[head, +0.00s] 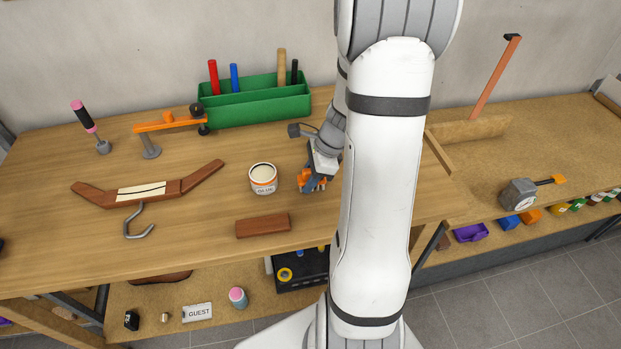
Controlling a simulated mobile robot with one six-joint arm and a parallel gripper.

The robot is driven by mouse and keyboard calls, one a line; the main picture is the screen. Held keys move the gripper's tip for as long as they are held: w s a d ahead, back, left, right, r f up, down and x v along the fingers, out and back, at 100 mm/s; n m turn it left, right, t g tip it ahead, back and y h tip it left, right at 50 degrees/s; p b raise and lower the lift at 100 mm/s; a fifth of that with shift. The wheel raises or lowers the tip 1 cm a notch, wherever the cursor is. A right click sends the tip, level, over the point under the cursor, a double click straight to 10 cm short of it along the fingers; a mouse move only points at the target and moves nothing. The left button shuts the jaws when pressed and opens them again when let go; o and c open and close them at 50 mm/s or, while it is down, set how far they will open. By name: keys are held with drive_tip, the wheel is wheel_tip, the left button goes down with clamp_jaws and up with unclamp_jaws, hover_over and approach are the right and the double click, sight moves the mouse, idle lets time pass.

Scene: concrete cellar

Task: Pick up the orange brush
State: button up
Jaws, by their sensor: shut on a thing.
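The orange brush (305,181) is small in the head view, on the wooden workbench to the right of the glue tub. Only parts of its orange body show; the rest is hidden by my fingers, and its bristles cannot be made out. My gripper (313,182) points down over it and is shut on it, low at the bench top. I cannot tell whether the brush touches the wood.
A glue tub (263,179) stands close left of my gripper, with a brown block (262,225) in front. A green tool caddy (255,107), an orange-armed stand (170,124) and a wooden hanger (148,188) are farther off. My arm hides the bench's right part.

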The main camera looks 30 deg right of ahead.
sight(309, 170)
wheel_tip(309, 170, up, 10)
drive_tip(key=o, duration=0.5)
drive_tip(key=c, duration=0.4)
